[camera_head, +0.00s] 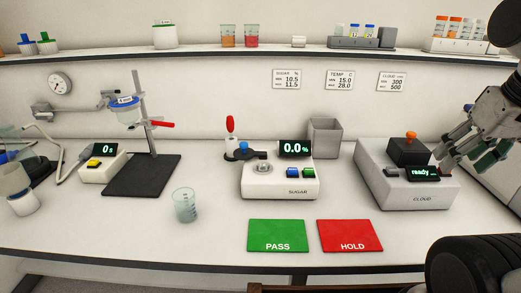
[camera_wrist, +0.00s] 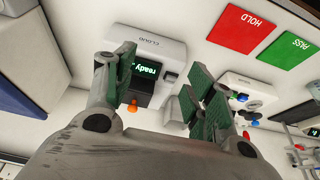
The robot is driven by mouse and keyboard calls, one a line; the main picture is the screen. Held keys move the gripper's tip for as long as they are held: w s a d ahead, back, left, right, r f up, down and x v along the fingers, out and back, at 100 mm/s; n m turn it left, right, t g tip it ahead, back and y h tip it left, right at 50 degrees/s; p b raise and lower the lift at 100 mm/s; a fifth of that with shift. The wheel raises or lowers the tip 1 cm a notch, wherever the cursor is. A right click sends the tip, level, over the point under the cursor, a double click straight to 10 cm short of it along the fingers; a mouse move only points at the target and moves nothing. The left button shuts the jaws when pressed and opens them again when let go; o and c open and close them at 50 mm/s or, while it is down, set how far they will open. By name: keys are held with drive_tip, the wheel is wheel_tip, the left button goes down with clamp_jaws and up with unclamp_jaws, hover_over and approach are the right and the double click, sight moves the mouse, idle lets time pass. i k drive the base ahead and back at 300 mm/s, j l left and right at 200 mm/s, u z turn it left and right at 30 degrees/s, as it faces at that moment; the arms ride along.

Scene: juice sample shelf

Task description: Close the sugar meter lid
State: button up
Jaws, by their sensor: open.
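The sugar meter (camera_head: 285,187) is a white box at the centre of the bench, its display reading 0.0%. Its dark lid (camera_head: 240,155), with a blue knob (camera_head: 243,146), sits swung out to the left at the back. The round sample well (camera_head: 263,168) shows uncovered. In the wrist view the meter (camera_wrist: 262,88) is at the right, partly hidden by a finger. My gripper (camera_head: 462,160) is open and empty, at the right beside the cloud meter and well away from the lid. Its green-padded fingers spread apart in the wrist view (camera_wrist: 160,78).
The grey cloud meter (camera_head: 385,190) with an orange knob stands between my gripper and the sugar meter. A grey bin (camera_head: 325,138) is behind. A red-topped item (camera_head: 230,126) stands by the lid. A beaker (camera_head: 186,205) is at left; PASS (camera_head: 277,233) and HOLD (camera_head: 349,233) mats lie in front.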

sight(243, 153)
drive_tip(key=j, duration=1.4)
